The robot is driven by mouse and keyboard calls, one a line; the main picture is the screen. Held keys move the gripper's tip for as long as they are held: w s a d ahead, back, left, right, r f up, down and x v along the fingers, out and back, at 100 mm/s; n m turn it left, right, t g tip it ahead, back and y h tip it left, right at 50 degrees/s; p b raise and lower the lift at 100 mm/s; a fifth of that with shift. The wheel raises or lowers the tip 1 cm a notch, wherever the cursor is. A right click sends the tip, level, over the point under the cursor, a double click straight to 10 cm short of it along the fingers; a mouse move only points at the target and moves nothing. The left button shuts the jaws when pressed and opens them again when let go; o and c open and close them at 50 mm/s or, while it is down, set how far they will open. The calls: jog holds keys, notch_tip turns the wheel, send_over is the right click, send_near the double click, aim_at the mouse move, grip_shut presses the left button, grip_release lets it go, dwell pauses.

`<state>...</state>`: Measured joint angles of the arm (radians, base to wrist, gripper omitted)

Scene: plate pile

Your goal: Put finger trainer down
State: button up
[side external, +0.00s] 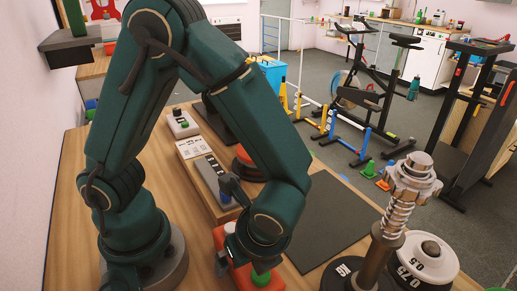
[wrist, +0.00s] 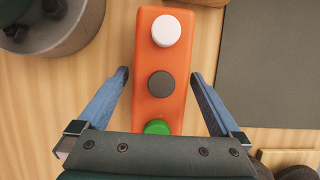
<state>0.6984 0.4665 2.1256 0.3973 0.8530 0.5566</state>
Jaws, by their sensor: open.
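The finger trainer appears to be the orange block (wrist: 148,60) with white, dark grey and green buttons in a row. In the wrist view it lies lengthwise on the wooden table, between the blue fingers of my gripper (wrist: 160,76). The fingers are open, with a gap on both sides of the block. The block's near end, past the green button, is hidden by the gripper body. In the side view the orange block (side external: 244,279) shows in part under my gripper (side external: 258,264), which hides much of it.
A dark mat (side external: 329,218) lies on the table (side external: 72,215) to the right of the block. Weight plates (side external: 425,258) and a post with a spring and metal collar (side external: 397,204) stand at the front right. A grey device (side external: 209,178) sits behind the block.

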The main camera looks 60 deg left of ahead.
grip_shut()
jog(key=shift+r, duration=0.1)
notch_tip(320, 180, up, 9)
jog(key=shift+r, duration=0.2)
jog(key=w+d+r+m, duration=0.1)
jog(key=w+r+m, duration=0.15)
jog(key=w, duration=0.35)
jog(key=n, duration=0.3)
send_over(306, 216)
jog(key=shift+m, duration=0.25)
notch_tip(306, 216, down, 7)
jog(key=shift+f, duration=2.3)
